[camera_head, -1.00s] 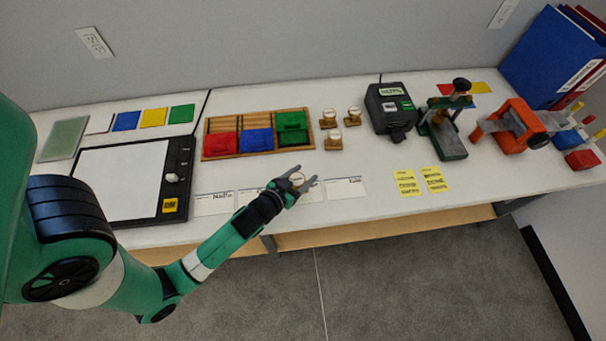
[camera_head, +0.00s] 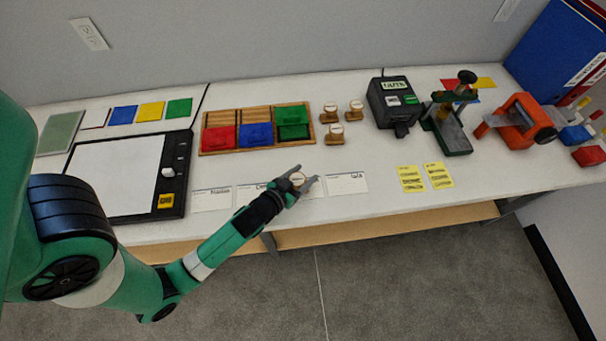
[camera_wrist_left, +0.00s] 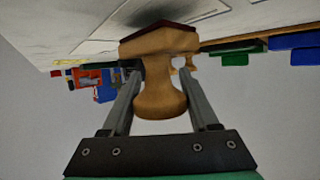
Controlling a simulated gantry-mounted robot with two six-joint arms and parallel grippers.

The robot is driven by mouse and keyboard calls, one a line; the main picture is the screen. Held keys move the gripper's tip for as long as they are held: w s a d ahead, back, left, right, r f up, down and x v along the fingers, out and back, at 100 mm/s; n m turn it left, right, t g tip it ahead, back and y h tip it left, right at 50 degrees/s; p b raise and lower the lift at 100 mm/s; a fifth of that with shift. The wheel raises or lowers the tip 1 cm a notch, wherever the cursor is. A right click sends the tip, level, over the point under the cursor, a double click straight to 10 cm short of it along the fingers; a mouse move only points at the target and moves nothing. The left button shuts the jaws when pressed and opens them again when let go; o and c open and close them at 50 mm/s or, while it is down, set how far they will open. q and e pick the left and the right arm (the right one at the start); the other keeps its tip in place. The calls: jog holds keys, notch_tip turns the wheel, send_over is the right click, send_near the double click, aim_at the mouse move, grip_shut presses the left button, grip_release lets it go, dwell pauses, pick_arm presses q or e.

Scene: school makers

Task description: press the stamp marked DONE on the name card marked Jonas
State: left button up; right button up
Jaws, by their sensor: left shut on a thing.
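My left gripper (camera_head: 305,182) is shut on a wooden stamp (camera_head: 298,178) with a round pale top, over the row of name cards at the table's front. In the left wrist view the stamp (camera_wrist_left: 160,75) sits between both fingers, its dark red pad facing the table. Whether the pad touches a card cannot be told. White name cards lie in a row: a left card (camera_head: 211,199), a second card (camera_head: 247,196) partly hidden by my gripper, and a right card (camera_head: 346,184). Another card beneath the gripper is mostly hidden. The names and the stamp's mark are not legible.
Several other wooden stamps (camera_head: 335,133) stand behind. A wooden tray (camera_head: 304,143) holds red, blue and green ink pads. A black-framed board (camera_head: 180,150) lies left. Yellow notes (camera_head: 411,179) lie right, and a dark machine (camera_head: 392,105) stands behind them.

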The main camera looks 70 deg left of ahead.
pick_arm(q)
jog(key=shift+f+b, duration=0.55)
jog(key=shift+f, duration=0.15)
dwell(0.4)
dwell(0.3)
notch_tip(320, 180, up, 5)
jog(key=p, duration=0.5)
jog(key=shift+r, duration=0.15)
